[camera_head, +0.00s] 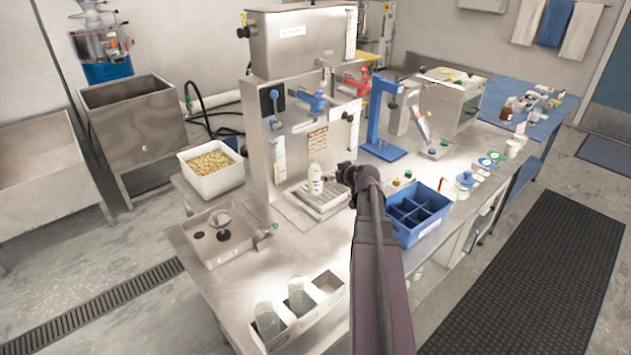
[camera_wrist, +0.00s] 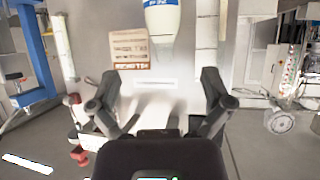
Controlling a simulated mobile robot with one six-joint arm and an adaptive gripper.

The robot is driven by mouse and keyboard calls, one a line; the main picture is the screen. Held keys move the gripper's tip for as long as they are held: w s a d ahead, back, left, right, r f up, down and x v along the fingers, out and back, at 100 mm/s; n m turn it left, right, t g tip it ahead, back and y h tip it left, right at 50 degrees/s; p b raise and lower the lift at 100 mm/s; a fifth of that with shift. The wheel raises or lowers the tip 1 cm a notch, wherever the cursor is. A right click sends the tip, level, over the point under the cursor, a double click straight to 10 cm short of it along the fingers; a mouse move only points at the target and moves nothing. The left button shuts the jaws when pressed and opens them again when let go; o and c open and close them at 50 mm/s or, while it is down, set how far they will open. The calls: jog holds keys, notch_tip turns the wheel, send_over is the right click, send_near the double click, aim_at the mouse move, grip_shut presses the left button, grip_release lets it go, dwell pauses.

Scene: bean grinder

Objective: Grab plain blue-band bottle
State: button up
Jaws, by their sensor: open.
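A white bottle (camera_head: 316,182) stands upright on a metal drip tray (camera_head: 306,202) in front of the steel machine in the head view. Its band is too small to make out there. In the wrist view, which looks upside down, a white bottle (camera_wrist: 162,20) with a blue band shows at the top edge, partly cut off. My gripper (camera_head: 345,173) is just right of the bottle in the head view. In the wrist view my gripper (camera_wrist: 158,92) has its two fingers spread wide with nothing between them. The bottle lies beyond the fingertips, apart from them.
The steel machine (camera_head: 290,110) rises behind the bottle. A blue divided crate (camera_head: 428,226) stands right of my arm. A blue press stand (camera_head: 376,125) is behind it. A white holder (camera_head: 304,322) with clear bottles sits at the near table edge. A white bin (camera_head: 213,182) stands at left.

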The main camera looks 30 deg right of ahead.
aim_at(319, 172)
jog(key=b+x, duration=0.3)
jog(key=x, duration=0.4)
jog(key=shift+w+f, duration=0.2)
jog(key=shift+w, duration=0.3)
jog(key=shift+b, duration=0.3)
jog(key=shift+b+x, duration=1.2)
jog(key=shift+x, duration=1.4)
jog(key=shift+a, duration=0.1)
jog(key=c, duration=1.2)
jog(key=shift+r, duration=0.2)
